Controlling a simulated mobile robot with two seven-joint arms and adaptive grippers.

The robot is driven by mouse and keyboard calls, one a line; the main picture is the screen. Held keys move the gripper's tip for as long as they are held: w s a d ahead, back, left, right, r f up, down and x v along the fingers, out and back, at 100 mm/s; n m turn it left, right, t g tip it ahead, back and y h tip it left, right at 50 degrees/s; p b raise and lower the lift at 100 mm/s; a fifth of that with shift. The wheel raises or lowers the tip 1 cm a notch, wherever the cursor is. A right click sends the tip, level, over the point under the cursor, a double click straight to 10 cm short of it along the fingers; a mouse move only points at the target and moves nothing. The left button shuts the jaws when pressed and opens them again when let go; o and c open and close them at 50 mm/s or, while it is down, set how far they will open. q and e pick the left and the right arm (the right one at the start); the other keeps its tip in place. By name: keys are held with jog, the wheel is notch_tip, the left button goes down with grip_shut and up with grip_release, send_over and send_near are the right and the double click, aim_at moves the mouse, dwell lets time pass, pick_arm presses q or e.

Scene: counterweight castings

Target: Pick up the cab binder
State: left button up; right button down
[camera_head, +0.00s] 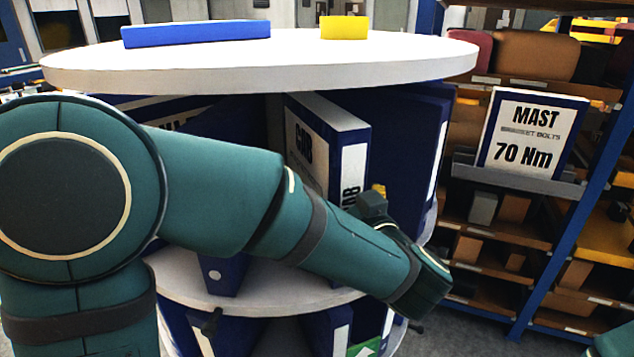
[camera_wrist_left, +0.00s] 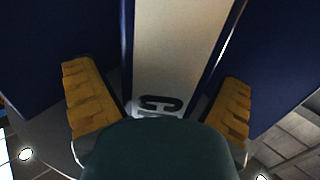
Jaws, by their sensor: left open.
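The cab binder (camera_head: 338,128) stands upright on the middle shelf of a round white carousel, dark blue with a white cover panel and white spine lettered CAB. In the left wrist view its pale spine (camera_wrist_left: 178,50) shows between the fingers, with a letter C near the bottom. My left gripper (camera_head: 379,191) is at the spine, mostly hidden behind my own forearm; a bit of yellow finger shows. In the wrist view the left gripper (camera_wrist_left: 156,78) is open, one yellow finger on each side of the spine. I cannot tell whether they touch it. My right gripper is out of view.
Other blue binders (camera_head: 405,135) stand close beside it. The carousel's white top (camera_head: 260,66) overhangs the shelf and bears a blue bar (camera_head: 196,33) and a yellow block (camera_head: 344,27). A MAST sign (camera_head: 524,135) and a storage rack (camera_head: 560,220) are at right.

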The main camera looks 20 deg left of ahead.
pick_arm(q)
jog(key=shift+w+a, duration=0.15)
jog(key=shift+w, duration=0.05)
jog(key=c, duration=1.4)
jog(key=shift+o, duration=0.2)
jog(key=shift+r, duration=0.2)
